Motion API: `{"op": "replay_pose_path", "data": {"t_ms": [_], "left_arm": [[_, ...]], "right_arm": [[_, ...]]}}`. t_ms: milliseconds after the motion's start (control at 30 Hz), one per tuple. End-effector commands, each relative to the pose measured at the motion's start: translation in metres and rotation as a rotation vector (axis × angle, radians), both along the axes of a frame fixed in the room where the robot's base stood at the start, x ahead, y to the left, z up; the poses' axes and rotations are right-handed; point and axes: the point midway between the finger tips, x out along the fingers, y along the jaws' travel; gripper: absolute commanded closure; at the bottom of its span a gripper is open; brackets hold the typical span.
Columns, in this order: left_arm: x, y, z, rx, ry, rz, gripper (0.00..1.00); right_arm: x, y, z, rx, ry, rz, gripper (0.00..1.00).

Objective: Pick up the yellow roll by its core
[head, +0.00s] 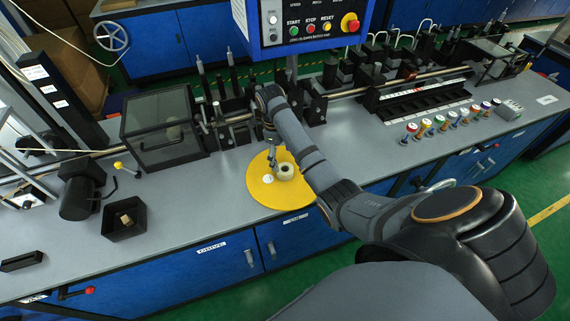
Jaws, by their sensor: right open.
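The yellow roll (262,193) lies flat on the grey bench top near its front edge, as a wide thin disc. Its pale core (286,172) stands up from the disc, right of the disc's middle. A small white round patch shows beside the core. My right gripper (274,161) is open just behind and left of the core. Its fingers look small and dark, and I cannot tell whether they touch the core. My right forearm crosses over the roll's right edge and hides part of it. My left gripper is not in view.
A clear-walled box (160,135) and a small black bin (124,219) stand on the left. A control panel (305,22) hangs above the machine line behind the roll. Several coloured small spools (440,124) stand at right.

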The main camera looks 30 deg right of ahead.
Motion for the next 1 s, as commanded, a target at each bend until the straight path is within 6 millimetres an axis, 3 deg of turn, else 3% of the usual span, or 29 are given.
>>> {"op": "replay_pose_path", "data": {"t_ms": [33, 267, 500, 767, 1000], "left_arm": [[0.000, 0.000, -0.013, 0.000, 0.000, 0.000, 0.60], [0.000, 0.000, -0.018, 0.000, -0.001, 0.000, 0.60], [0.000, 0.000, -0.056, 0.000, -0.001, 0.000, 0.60], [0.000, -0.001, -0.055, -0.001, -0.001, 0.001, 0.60], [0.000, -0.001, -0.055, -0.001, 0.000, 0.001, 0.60]], "right_arm": [[-0.001, -0.001, -0.014, 0.000, 0.000, 0.000, 0.18], [-0.003, -0.001, -0.020, 0.000, 0.000, 0.001, 0.18], [-0.010, -0.004, -0.062, -0.001, 0.000, 0.000, 0.18], [-0.011, -0.004, -0.062, 0.000, -0.001, 0.001, 0.18], [-0.011, -0.004, -0.062, 0.000, -0.001, 0.001, 0.49]]}}
